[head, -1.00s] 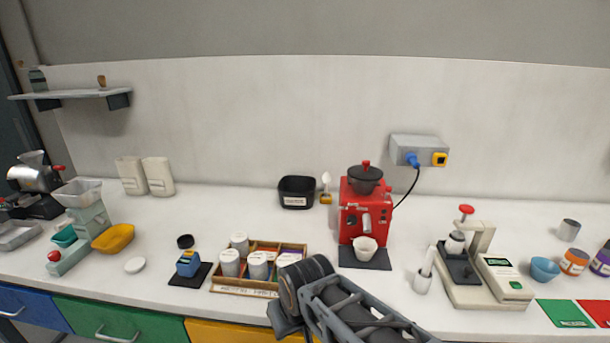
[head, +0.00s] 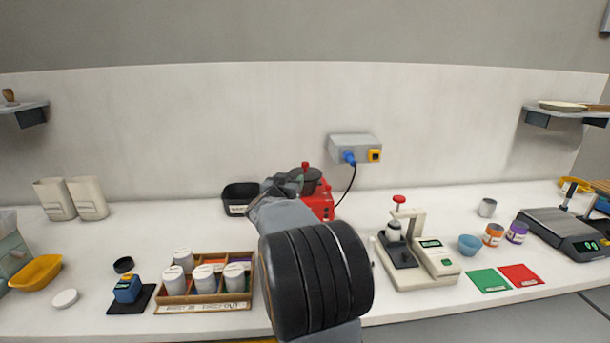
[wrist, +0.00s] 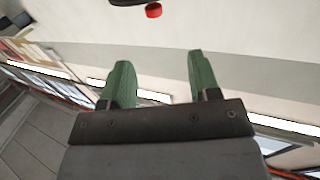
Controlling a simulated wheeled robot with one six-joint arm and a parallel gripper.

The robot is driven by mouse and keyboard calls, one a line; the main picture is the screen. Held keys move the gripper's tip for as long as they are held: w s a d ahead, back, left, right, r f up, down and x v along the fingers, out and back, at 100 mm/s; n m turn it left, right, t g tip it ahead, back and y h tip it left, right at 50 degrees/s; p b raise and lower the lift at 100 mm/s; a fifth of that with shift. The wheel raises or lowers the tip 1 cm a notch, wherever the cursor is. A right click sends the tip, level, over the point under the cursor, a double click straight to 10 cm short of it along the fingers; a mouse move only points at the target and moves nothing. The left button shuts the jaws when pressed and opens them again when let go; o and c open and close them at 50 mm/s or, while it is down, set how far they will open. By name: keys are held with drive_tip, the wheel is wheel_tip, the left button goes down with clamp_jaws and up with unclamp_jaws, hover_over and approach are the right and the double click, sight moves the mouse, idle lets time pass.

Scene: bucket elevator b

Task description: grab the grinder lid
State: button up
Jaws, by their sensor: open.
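The grinder lid (head: 311,184) is dark and round with a red knob, on top of the red grinder (head: 320,206). My arm hides the grinder's lower left part. In the wrist view the lid's red knob (wrist: 153,11) shows at the top edge, with a sliver of dark lid above it in the picture. My gripper (wrist: 159,62) is open, its two green fingers apart with nothing between them. The knob lies beyond the fingertips, apart from them. In the head view my gripper (head: 292,182) is beside the lid, overlapping its left side.
A black bin (head: 238,197) stands left of the grinder. A socket box (head: 355,146) with a blue plug and cable is on the wall behind. A wooden rack (head: 205,302) of several jars is at front left, and a white press (head: 415,250) stands to the right.

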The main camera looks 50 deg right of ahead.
approach(304, 165)
drive_tip(key=shift+g, duration=0.3)
drive_tip(key=p+x, duration=0.1)
drive_tip(key=x, duration=0.3)
drive_tip(key=shift+w+r, duration=0.15)
drive_tip(key=shift+p+x, duration=0.75)
drive_tip(key=shift+x, duration=2.4)
drive_tip(key=shift+c, duration=0.4)
drive_tip(key=c, duration=0.9)
